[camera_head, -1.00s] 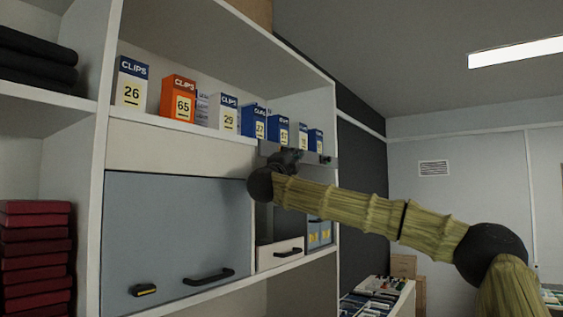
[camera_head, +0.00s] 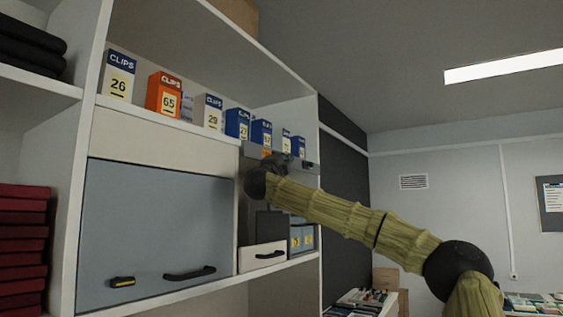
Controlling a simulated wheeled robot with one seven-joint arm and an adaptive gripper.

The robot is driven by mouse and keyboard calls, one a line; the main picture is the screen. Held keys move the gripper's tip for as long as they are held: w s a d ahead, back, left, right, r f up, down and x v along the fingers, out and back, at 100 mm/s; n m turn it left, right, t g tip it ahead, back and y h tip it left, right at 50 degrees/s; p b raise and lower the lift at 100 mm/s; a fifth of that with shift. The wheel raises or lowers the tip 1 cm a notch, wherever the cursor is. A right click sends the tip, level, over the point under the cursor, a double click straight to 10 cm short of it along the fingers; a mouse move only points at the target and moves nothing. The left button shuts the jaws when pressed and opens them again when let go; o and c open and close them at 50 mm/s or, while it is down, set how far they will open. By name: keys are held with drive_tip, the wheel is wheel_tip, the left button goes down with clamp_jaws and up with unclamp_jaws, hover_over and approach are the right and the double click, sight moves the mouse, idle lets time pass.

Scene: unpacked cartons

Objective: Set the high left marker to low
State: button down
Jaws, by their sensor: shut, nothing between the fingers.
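A grey strip (camera_head: 252,150) runs along the shelf front below the blue clip boxes. A small orange patch (camera_head: 266,153) shows on its left part, just beside my gripper; I cannot tell for certain whether it is the left marker or how it is set. A small dark piece (camera_head: 309,165) sits at the strip's right end. My gripper (camera_head: 280,160) is dark, small and shut with nothing held. It is in front of the strip and covers its middle; I cannot tell whether it touches.
Clip boxes, including an orange one (camera_head: 164,95), stand on the shelf above. Below are a grey-blue door (camera_head: 150,225) with a black handle (camera_head: 189,273) and a yellow-black piece (camera_head: 122,282), and a white drawer (camera_head: 262,256). Open room lies to the right.

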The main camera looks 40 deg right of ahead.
drive_tip(key=shift+f, duration=0.15)
drive_tip(key=b+v, duration=0.9)
drive_tip(key=v, duration=0.4)
drive_tip(key=shift+s+a, duration=0.2)
drive_tip(key=shift+a, duration=0.2)
drive_tip(key=shift+w, duration=0.1)
